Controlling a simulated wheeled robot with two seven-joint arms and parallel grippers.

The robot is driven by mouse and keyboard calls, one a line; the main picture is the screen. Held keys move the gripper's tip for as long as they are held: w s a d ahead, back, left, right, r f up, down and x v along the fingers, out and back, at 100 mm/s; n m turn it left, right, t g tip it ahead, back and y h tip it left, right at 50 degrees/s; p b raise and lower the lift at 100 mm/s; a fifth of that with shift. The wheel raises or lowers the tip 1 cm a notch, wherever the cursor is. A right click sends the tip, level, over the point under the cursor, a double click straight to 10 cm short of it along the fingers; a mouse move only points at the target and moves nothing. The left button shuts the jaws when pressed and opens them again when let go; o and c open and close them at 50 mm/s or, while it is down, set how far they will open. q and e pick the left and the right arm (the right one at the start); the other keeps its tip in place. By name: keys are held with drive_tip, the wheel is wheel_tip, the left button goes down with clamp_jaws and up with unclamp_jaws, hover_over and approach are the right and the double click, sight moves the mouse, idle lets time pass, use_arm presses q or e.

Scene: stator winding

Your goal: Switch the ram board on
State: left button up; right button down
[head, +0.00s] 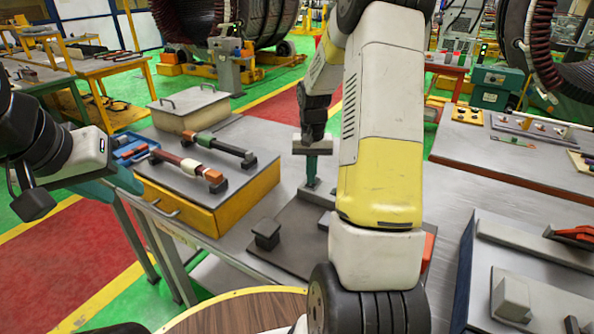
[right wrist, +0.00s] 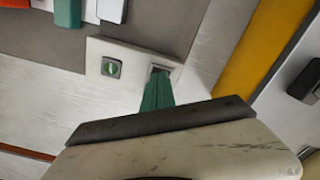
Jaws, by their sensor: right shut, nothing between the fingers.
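A small pale plate (right wrist: 133,62) shows in the right wrist view, which I take to be the ram board. It carries a square green-and-white knob or indicator (right wrist: 111,68) and a small framed recess (right wrist: 165,70). My right gripper (right wrist: 158,76) has its green fingers shut, with the tips at the recess; they hide most of it, and I cannot tell whether they touch. In the head view my right gripper (head: 311,182) points down at the back of the grey work plate. My left gripper (head: 128,183) is at the left; its jaw state is unclear.
A yellow-sided box (head: 205,215) with two coloured bars on top stands left of the work plate (head: 285,230). A dark block (head: 266,234) stands on that plate. Another table (head: 520,160) lies right. My right arm hides the middle of the bench.

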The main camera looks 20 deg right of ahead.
drive_tip(key=shift+r, duration=3.3)
drive_tip(key=s+a+r+n+t, duration=0.25)
drive_tip(key=s+a+r, duration=0.55)
drive_tip(key=r, duration=0.4)
drive_tip(key=s+a+r+n+t+y, duration=0.1)
drive_tip(key=s+a+t, duration=0.1)
drive_tip(key=s, duration=0.5)
drive_tip(key=s+a+r+t+y, duration=0.1)
drive_tip(key=s+a+r, duration=0.1)
drive_tip(key=s, duration=0.6)
drive_tip(key=shift+a+n+t, duration=0.25)
drive_tip(key=shift+n+t, duration=0.1)
